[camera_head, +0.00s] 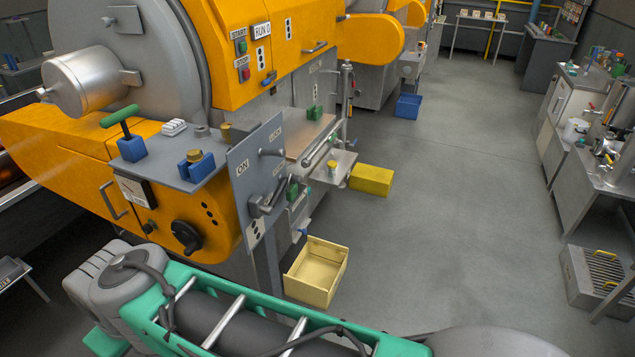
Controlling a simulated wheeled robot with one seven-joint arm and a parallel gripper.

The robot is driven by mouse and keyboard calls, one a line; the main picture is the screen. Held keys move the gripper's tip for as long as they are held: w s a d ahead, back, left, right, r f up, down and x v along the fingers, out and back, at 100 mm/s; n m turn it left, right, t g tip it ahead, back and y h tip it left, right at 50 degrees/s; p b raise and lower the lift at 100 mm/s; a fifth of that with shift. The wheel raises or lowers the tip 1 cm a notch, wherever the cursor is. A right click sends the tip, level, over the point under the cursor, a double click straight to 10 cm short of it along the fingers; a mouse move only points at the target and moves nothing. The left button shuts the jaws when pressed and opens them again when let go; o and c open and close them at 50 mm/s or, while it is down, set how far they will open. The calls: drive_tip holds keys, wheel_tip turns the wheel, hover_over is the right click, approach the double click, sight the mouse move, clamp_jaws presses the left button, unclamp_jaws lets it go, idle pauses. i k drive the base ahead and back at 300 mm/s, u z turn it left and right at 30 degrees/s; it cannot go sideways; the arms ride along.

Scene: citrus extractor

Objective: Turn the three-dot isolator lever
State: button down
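The isolator panel (240,150) is a grey upright plate at the front corner of the yellow machine. It has an ON label at its left, another label near its top right, and a dotted mark near its bottom edge. The dots are too small to count surely. A dark grey lever (266,204) sits on the lower part of the panel, its handle slanting up to the right. A short grey peg (270,152) sticks out higher on the panel. My green and grey arm crosses the bottom of the view, apart from the panel. My gripper's fingers do not show.
A black rotary knob (186,237) is left of the panel, below a shelf with blue blocks (196,166) and a green-handled lever (120,118). A cream open box (316,273) and a yellow box (371,180) are on the floor. The aisle at right is clear.

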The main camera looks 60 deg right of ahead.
sight(269, 209)
drive_tip(key=z, duration=1.05)
drive_tip(key=k, duration=0.2)
drive_tip(key=u, duration=0.45)
